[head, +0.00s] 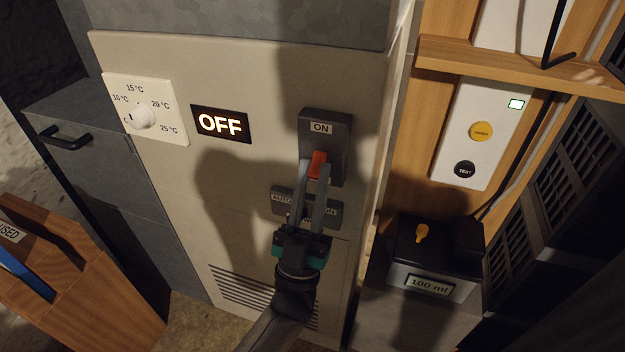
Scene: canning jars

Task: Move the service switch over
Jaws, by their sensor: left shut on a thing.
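The service switch (339,129) is a dark box on the beige panel (262,75), with an "ON" label at its top. Its orange-red lever (318,160) points down toward the lower part of the box. My left gripper (315,172) reaches up from below and is shut on the lever, one finger on each side. The lower end of the switch box and part of the label plate below it are hidden behind the fingers. A lit display (221,123) to the left reads "OFF". My right gripper does not show.
A temperature dial (141,118) is at the panel's left. A white unit (481,134) with a yellow and a black button hangs on the wooden frame at right. Below it is a black box (434,264) marked "100 ml". A wooden crate (95,300) stands lower left.

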